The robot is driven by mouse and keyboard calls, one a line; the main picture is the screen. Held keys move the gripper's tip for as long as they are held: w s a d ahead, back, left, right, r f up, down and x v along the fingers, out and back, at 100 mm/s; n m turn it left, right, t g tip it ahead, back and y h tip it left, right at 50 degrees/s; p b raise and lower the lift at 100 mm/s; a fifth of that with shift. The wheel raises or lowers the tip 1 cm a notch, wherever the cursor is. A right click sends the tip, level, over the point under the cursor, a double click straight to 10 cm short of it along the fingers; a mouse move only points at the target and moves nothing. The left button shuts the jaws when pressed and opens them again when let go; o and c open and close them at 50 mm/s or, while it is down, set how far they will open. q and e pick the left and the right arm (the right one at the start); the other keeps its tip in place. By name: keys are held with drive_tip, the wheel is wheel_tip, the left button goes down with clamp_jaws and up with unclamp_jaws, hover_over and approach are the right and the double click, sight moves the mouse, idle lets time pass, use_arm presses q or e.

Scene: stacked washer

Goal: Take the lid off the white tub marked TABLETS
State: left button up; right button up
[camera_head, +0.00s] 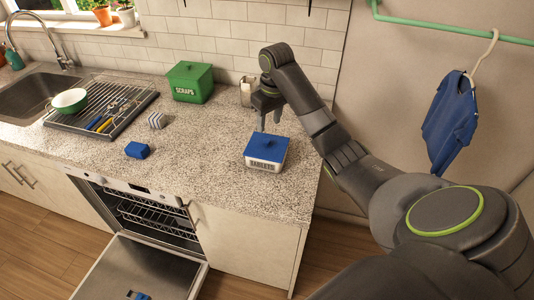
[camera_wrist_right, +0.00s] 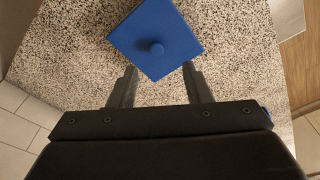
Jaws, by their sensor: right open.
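The white tub (camera_head: 264,163) marked TABLETS stands upright on the speckled counter near its right end. Its blue lid (camera_head: 267,147) is on top, with a small round knob in the middle. In the right wrist view the blue lid (camera_wrist_right: 156,38) and its knob show from above, just beyond the fingertips; the lid hides the tub there. My right gripper (camera_head: 269,120) is above and behind the tub, fingers pointing down, open and empty. Its two fingers (camera_wrist_right: 159,78) are apart in the wrist view, and do not appear to touch the lid. My left gripper is not in view.
A green SCRAPS bin (camera_head: 190,82) and a pale container (camera_head: 248,91) stand near the tiled wall. A blue block (camera_head: 137,150) and a striped block (camera_head: 157,120) lie left of the tub. A drying rack (camera_head: 103,105) holds a bowl. The dishwasher door (camera_head: 140,270) hangs open below.

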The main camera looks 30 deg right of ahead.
sight(267, 141)
drive_tip(key=f, duration=0.3)
drive_tip(key=shift+w+f+b, duration=0.2)
drive_tip(key=shift+b, duration=0.15)
drive_tip(key=shift+w+d+f+p, duration=0.1)
drive_tip(key=shift+w+f+p, duration=0.05)
drive_tip(key=shift+f+p, duration=0.3)
drive_tip(key=f, duration=0.2)
drive_tip(key=w+f+p, duration=0.1)
drive_tip(key=f, duration=0.1)
drive_tip(key=shift+d+f, duration=0.1)
drive_tip(key=shift+f, duration=0.05)
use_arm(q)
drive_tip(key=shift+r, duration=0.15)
use_arm(e)
drive_tip(key=shift+s, duration=0.1)
drive_tip(key=shift+c, duration=0.3)
clamp_jaws()
